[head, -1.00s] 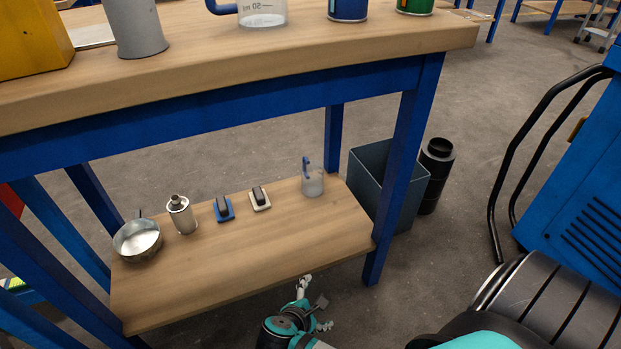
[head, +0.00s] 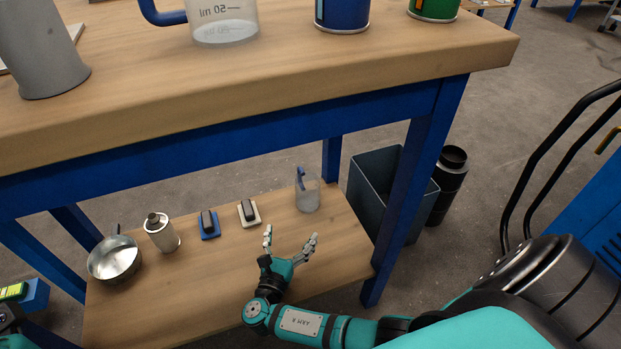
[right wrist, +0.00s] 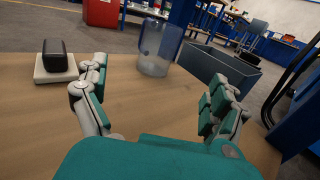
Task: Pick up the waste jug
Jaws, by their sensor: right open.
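A clear jug with a blue handle (head: 309,195) stands upright on the lower shelf, near its right end. It also shows in the right wrist view (right wrist: 156,52), ahead of and between my fingers. A larger clear jug with a blue handle and 50 ml marking (head: 224,22) stands on the tabletop, its top cut off; it holds a little liquid. My right gripper (head: 290,240) is open and empty over the shelf, short of the small jug and apart from it. In the right wrist view its two fingers (right wrist: 158,84) are spread wide. My left gripper is not clearly visible.
Left of the small jug are a white-based block (head: 248,213), a blue-based block (head: 208,225), a metal bottle (head: 161,233) and a pan (head: 114,259). A dark bin (head: 375,183) and the blue table leg (head: 408,200) stand to the right. The tabletop (head: 300,90) overhangs the shelf.

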